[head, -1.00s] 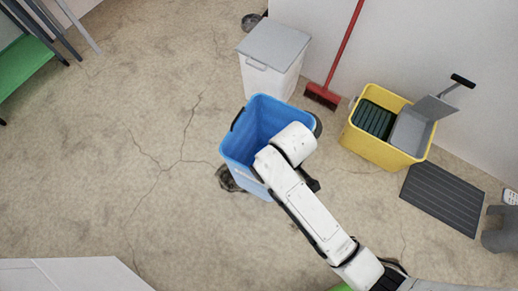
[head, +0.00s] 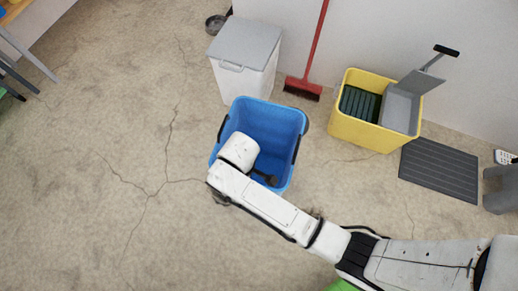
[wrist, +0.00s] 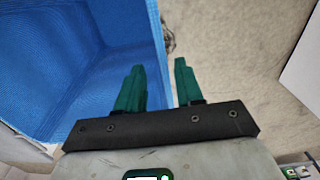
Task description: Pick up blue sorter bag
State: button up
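The blue sorter bag (head: 275,118) is an open-topped, box-shaped bag with dark handles, standing upright on the floor in the head view. My arm's white wrist covers its near left part there, and my fingers are hidden. In the wrist view the bag (wrist: 60,60) fills the left side, showing its blue inner walls. My gripper (wrist: 160,88) has green fingers spread apart. The left finger is over the blue wall and the right finger is over bare floor, with the bag's edge appearing between them. I cannot tell whether either finger touches it.
A white lidded bin (head: 245,65) stands just behind the bag. A red broom (head: 303,88) leans on the wall. A yellow mop bucket (head: 355,128) and a dark grey mat (head: 440,170) are to the right. The cracked floor (head: 90,180) at left is clear.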

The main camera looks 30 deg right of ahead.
jog(key=f, duration=0.2)
jog(key=f+b, duration=0.1)
jog(key=f, duration=0.1)
jog(key=shift+s+f, duration=0.2)
jog(key=shift+f, duration=0.05)
jog(key=shift+c, duration=0.3)
grip_shut()
dwell(0.8)
